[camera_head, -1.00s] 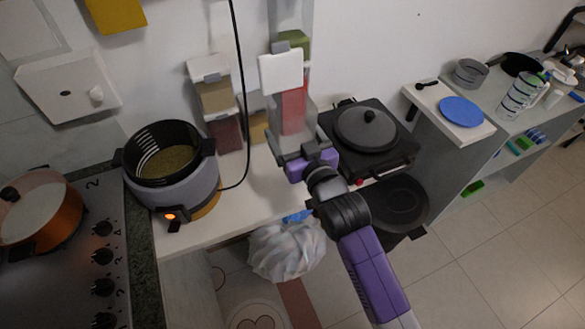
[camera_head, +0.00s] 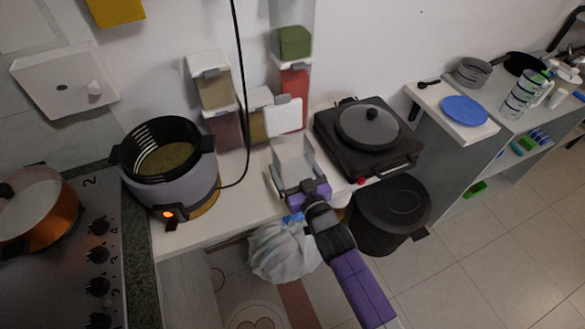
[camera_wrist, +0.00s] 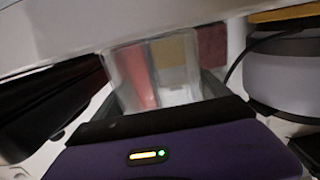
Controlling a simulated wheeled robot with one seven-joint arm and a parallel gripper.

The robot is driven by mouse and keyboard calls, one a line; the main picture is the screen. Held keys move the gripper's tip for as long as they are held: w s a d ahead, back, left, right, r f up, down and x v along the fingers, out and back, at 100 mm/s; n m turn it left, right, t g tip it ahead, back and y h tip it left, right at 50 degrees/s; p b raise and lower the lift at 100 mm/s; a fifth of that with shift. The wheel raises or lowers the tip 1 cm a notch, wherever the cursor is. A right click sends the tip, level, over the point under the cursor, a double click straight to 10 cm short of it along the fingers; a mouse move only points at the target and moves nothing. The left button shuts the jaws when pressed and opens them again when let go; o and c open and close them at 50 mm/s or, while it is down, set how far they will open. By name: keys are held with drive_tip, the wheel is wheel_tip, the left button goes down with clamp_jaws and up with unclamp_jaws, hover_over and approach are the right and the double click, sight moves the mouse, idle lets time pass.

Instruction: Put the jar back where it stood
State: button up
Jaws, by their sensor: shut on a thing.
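My gripper (camera_head: 292,190) is shut on a pale, see-through jar (camera_head: 293,155) over the front of the white counter. A white square flap, apparently its lid, rises behind it and partly covers the red jar (camera_head: 294,85). In the wrist view the held jar (camera_wrist: 128,82) shows between the fingers, with red and tan colours behind it; its contents are unclear. The green jar (camera_head: 295,42) sits above the red one. To the left are a tan jar (camera_head: 214,92), a dark red jar (camera_head: 224,130) below it, and a yellowish jar (camera_head: 257,125).
A grey cooker (camera_head: 172,190) with an open pot stands left, with a black cable beside it. A black hot plate with a lidded pan (camera_head: 367,128) stands close on the right. A white bag (camera_head: 283,252) hangs below the counter edge.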

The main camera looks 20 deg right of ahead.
drive_tip(key=shift+f, duration=0.15)
drive_tip(key=o, duration=1.7)
drive_tip(key=shift+r, duration=0.3)
drive_tip(key=s, duration=0.4)
drive_tip(key=s+b, duration=0.1)
drive_tip(key=s, duration=0.3)
drive_tip(key=s+b, duration=0.1)
drive_tip(key=s, duration=0.3)
drive_tip(key=shift+r, duration=0.3)
